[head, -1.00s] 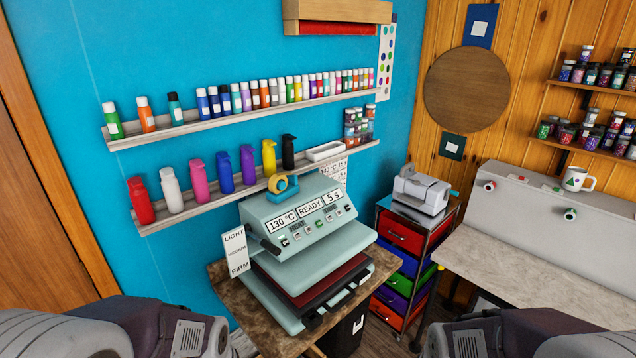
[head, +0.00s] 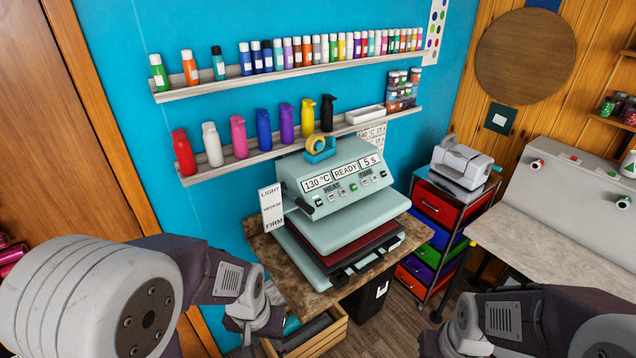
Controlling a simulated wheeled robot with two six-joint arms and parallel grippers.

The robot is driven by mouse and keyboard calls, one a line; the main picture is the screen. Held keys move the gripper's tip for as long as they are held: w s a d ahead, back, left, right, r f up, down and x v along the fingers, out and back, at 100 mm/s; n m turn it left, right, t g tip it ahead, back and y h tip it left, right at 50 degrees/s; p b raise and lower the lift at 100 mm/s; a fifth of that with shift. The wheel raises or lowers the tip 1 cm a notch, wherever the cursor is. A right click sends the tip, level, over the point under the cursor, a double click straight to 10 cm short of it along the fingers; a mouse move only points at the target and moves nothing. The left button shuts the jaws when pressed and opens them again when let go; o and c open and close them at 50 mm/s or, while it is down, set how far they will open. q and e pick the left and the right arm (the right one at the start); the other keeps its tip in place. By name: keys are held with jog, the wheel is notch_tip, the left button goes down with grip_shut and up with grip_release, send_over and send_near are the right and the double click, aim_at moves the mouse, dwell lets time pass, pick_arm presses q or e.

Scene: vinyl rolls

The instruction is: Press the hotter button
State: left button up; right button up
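The heat press (head: 330,172) stands on a small table, its display reading 130 °C, READY and 5 s. A row of small buttons runs below the display. The buttons under the HEAT label (head: 327,189) sit on the left of the row; their individual markings are too small to read. One button near the middle shows green. My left gripper (head: 254,322) is low in front of the table's left side, well apart from the press; its fingers are not clear. My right arm shows at the lower right, with its gripper out of view.
A LIGHT/MEDIUM/FIRM card (head: 272,208) stands at the press's left side. A tape dispenser (head: 320,148) sits on top. Shelves of bottles (head: 295,152) line the blue wall behind. A drawer cart (head: 440,210) stands right of the press. A wooden crate (head: 322,337) is on the floor.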

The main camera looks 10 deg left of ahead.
grip_shut()
jog(key=shift+w, duration=0.1)
dwell(1.6)
